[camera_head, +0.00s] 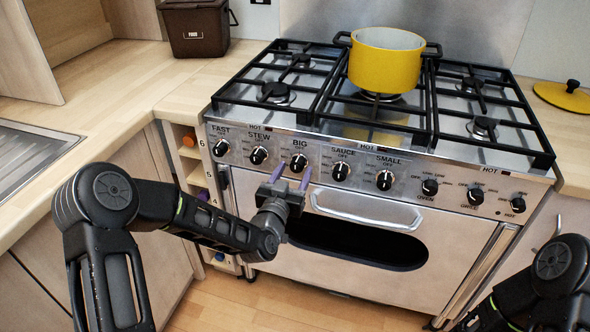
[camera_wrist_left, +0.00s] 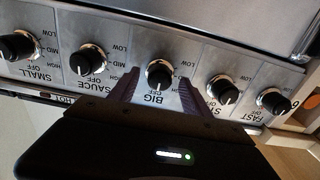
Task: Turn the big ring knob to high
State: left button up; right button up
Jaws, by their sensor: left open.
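The big ring knob (camera_head: 299,162) is a black knob on the cooker's front panel, under the label BIG. In the left wrist view the same knob (camera_wrist_left: 159,73) appears upside down, with its white mark towards OFF. My left gripper (camera_head: 291,178) is open in front of and slightly below the knob. In the left wrist view its two purple fingers (camera_wrist_left: 158,82) lie on either side of the knob. I cannot tell whether they touch it. My right gripper is out of view.
The stew knob (camera_head: 258,155) and sauce knob (camera_head: 341,171) flank the big knob closely. The oven handle (camera_head: 366,209) runs below the panel. A yellow pot (camera_head: 386,62) stands on the hob. A brown food bin (camera_head: 195,28) stands on the left worktop.

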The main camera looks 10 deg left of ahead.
pick_arm(q)
jog(key=shift+w, duration=0.6)
grip_shut()
